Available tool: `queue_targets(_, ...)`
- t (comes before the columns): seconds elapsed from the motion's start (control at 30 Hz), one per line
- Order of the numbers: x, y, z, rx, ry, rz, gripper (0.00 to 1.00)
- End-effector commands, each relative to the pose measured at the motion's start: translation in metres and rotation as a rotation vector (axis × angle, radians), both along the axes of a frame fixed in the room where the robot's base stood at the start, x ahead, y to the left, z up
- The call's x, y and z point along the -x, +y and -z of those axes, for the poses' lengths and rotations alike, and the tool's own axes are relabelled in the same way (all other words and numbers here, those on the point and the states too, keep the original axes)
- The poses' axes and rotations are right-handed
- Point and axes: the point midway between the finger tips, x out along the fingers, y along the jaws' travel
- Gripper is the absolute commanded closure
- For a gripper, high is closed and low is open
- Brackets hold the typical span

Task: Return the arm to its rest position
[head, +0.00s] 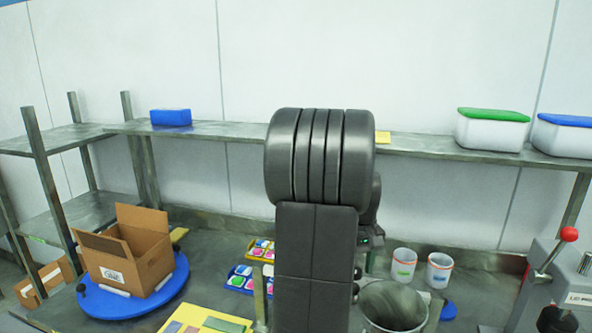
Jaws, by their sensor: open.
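My arm stands upright in the middle of the head view, its dark links and ribbed joint filling much of the centre. A dark part of it with a small green light shows at its right side. My gripper is not visible; the arm itself may hide it. The arm covers part of the bench (215,262) and of the shelf behind it.
An open cardboard box (140,255) sits on a blue turntable (165,303) at left. A metal drum (393,306) and two white cups (403,265) (439,270) stand right of my arm. A red-knobbed lever press (565,290) is far right. Lidded tubs (490,132) (565,138) stand on the shelf.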

Motion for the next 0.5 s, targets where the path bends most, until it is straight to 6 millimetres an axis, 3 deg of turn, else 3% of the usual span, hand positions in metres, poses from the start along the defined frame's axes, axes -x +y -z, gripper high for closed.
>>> queue_targets(0.5,0.0001,0.0001,0.001,0.0,0.0,-0.42,0.48)
